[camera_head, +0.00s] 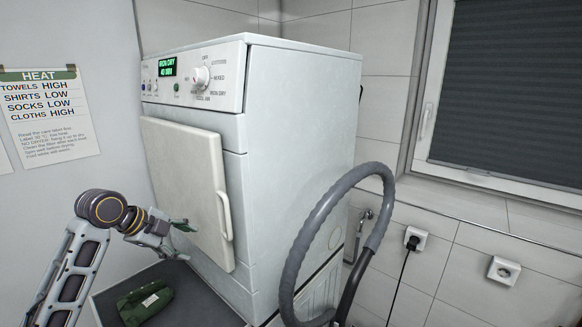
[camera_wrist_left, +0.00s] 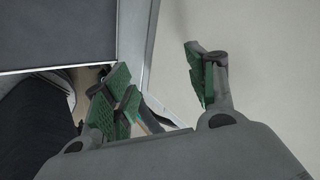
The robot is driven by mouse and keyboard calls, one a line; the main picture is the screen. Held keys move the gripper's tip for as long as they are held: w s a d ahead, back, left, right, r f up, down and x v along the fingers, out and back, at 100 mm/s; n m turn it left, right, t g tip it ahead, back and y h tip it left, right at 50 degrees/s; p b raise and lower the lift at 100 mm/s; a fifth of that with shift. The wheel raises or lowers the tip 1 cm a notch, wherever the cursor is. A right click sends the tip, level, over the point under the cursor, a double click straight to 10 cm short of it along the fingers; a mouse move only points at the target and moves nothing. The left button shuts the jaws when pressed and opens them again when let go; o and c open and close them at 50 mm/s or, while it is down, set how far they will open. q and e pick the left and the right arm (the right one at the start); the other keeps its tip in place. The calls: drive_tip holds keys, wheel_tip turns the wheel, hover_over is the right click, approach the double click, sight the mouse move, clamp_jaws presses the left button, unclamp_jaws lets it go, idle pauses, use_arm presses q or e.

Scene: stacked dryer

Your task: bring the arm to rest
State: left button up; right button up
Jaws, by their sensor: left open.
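My left arm comes in from the lower left in the head view. Its left gripper (camera_head: 182,240) is in front of the lower part of the cream dryer door (camera_head: 185,175). In the left wrist view the left gripper (camera_wrist_left: 160,88) has its green-padded fingers spread apart, with nothing between them. Whether a finger touches the door cannot be told. The door covers the dryer opening; whether it is fully latched is unclear. Its handle (camera_head: 226,215) is on the right edge, clear of the fingers. My right gripper is not in view.
The white dryer (camera_head: 300,130) has a lit panel and a dial on top. A green item (camera_head: 146,303) with a label lies on a dark surface (camera_head: 205,300) below the gripper. A grey hose (camera_head: 312,225) loops at the right. A heat chart (camera_head: 48,120) hangs on the left wall.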

use_arm(q)
drive_tip(key=s+d+f+n+g+y, duration=0.15)
drive_tip(key=s+d+f+n, duration=0.35)
drive_tip(key=s+f, duration=0.55)
drive_tip(key=s+d+f+n+g+y, duration=0.15)
drive_tip(key=s+f+n, duration=0.55)
drive_tip(key=f, duration=0.7)
drive_tip(key=s+f+n+y, duration=0.25)
drive_tip(key=s+n, duration=0.45)
drive_tip(key=s, duration=0.4)
wheel_tip(320, 180, down, 34)
drive_tip(key=s+g+b, duration=0.1)
drive_tip(key=s, duration=0.1)
drive_tip(key=s+a+f, duration=0.1)
drive_tip(key=s+f, duration=1)
drive_tip(key=s+a+f+g+b, duration=0.1)
drive_tip(key=s+a+f, duration=0.1)
drive_tip(key=s+f, duration=0.9)
drive_tip(key=shift+s+a+m+h, duration=0.2)
drive_tip(key=shift+a+m+h, duration=0.05)
drive_tip(key=shift+m+h, duration=0.15)
drive_tip(key=shift+c, duration=0.5)
